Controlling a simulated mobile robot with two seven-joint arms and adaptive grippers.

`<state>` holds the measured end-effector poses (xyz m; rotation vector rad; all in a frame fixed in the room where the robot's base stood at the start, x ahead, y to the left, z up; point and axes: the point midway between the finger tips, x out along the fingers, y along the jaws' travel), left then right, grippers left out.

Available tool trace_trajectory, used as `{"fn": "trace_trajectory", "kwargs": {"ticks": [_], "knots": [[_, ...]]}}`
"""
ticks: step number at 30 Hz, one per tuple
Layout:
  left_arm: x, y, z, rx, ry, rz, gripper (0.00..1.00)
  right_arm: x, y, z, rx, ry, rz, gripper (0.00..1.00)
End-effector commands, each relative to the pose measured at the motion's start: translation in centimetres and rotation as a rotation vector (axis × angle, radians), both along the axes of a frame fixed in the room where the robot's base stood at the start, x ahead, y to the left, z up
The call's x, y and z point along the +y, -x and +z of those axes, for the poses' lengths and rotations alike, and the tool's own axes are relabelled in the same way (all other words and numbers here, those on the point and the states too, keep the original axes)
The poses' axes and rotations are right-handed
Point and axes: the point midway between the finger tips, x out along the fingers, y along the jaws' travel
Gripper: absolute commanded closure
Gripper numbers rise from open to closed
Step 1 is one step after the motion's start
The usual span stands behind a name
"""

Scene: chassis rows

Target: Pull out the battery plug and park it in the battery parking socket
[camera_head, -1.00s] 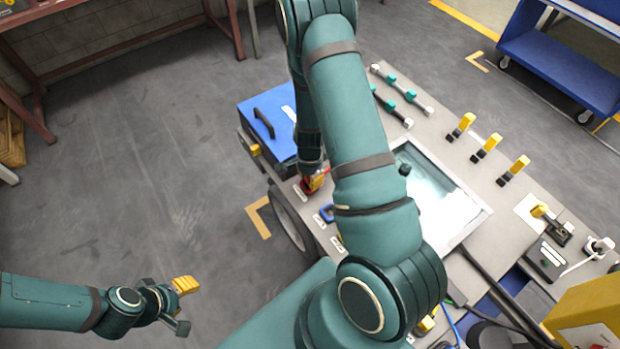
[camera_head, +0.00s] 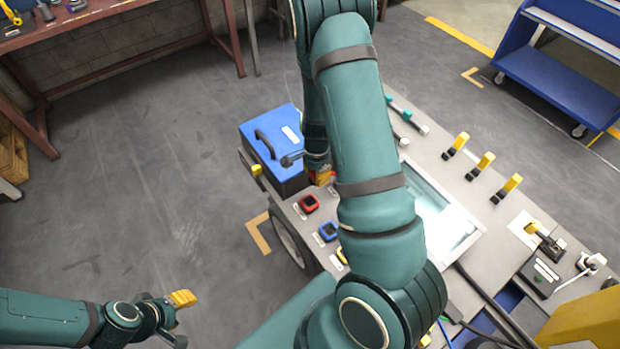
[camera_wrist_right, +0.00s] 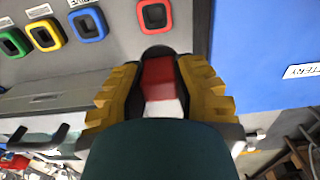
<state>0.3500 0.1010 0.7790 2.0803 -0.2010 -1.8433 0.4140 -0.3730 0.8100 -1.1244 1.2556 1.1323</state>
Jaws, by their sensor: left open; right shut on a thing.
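My right gripper (camera_head: 322,176) is shut on a red plug, beside the blue battery box (camera_head: 272,145) on the bench. In the right wrist view the red plug (camera_wrist_right: 158,78) sits between the yellow finger pads of the right gripper (camera_wrist_right: 160,85). The red-rimmed socket (camera_head: 309,204) is empty and apart from the plug; it also shows in the right wrist view (camera_wrist_right: 154,14). I cannot tell whether the plug touches the panel or which socket is the battery parking socket. My left gripper (camera_head: 182,318) is open and empty over the floor.
A blue-rimmed socket (camera_head: 328,231) is beside the red one. Yellow (camera_wrist_right: 44,35) and green (camera_wrist_right: 13,42) sockets continue the row. Several yellow-handled parts, one of them here (camera_head: 480,164), stand on the bench. My right arm hides part of the bench. Floor on the left is clear.

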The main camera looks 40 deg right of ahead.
Motion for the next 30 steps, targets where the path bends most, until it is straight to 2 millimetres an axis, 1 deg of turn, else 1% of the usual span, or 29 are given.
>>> {"fn": "trace_trajectory", "kwargs": {"ticks": [1,9,15,18,21,26,30], "knots": [[0.0,0.0,0.1,-0.001,0.000,0.000,0.53,-1.1,0.1,-0.2,0.000,-0.001,-0.004,1.00],[0.0,-0.2,0.5,-0.004,0.000,0.003,0.53,-6.3,0.6,-1.2,0.000,-0.001,-0.004,1.00],[0.0,-0.2,0.7,-0.006,-0.002,0.004,0.53,-9.1,1.2,-1.6,-0.001,0.003,-0.004,1.00],[0.0,-0.3,0.7,-0.006,-0.002,0.004,0.53,-9.9,1.5,-1.7,0.000,0.004,-0.004,1.00],[0.0,-0.3,0.7,-0.006,-0.002,0.004,0.53,-10.3,1.5,-1.8,0.000,0.005,-0.002,1.00],[0.0,-0.2,0.3,-0.004,0.000,0.003,0.53,-10.4,1.6,-2.4,0.000,0.005,-0.001,1.00],[0.0,0.1,-0.5,0.001,0.000,0.000,0.53,-10.4,1.6,-3.4,0.000,0.005,-0.002,1.00]]}}
